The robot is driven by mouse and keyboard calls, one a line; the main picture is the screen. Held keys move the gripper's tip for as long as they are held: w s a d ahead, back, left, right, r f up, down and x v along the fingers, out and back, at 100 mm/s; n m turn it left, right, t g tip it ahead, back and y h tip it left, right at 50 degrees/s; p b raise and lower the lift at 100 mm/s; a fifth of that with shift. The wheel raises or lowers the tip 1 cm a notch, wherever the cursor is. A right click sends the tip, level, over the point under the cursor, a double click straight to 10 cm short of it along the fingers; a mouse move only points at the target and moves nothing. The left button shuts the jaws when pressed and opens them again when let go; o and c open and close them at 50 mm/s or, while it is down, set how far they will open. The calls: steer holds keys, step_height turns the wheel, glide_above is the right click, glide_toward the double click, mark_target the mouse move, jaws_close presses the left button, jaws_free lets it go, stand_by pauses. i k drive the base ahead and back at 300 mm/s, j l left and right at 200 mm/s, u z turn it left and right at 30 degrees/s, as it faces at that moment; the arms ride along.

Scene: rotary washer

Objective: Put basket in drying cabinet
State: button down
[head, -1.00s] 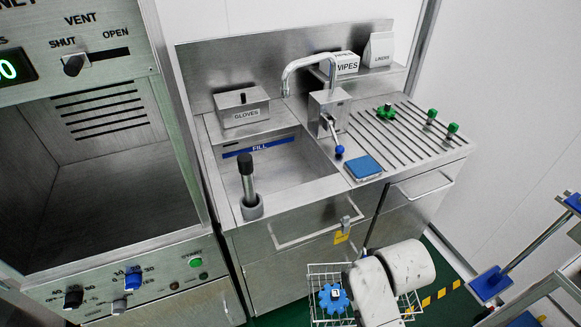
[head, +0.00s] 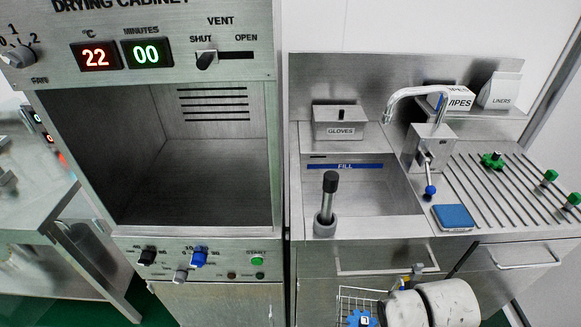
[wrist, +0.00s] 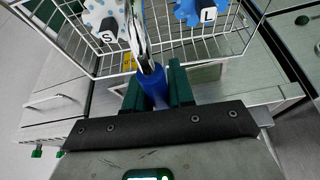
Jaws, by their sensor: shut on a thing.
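The white wire basket (head: 343,300) shows at the bottom of the head view, partly cut off and partly behind my arm. It holds a blue knobbed piece (head: 361,319). In the wrist view the basket holds a white piece marked S (wrist: 106,28) and a blue piece marked L (wrist: 203,13). My gripper (wrist: 158,88) is shut on the basket's blue handle (wrist: 153,82). The drying cabinet (head: 190,185) stands left of the basket in the head view. Its chamber is open at the front and looks empty. Its displays read 22 and 00.
A steel sink unit (head: 385,205) stands right of the cabinet, with a tap, a gloves box (head: 340,123) and a black-handled tool (head: 328,200). A blue pad (head: 453,217) lies beside the basin. The cabinet's lower knobs (head: 198,258) stick out below the opening. Another bench stands far left.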

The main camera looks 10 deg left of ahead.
mark_target(197, 184)
steer(key=u, duration=1.35)
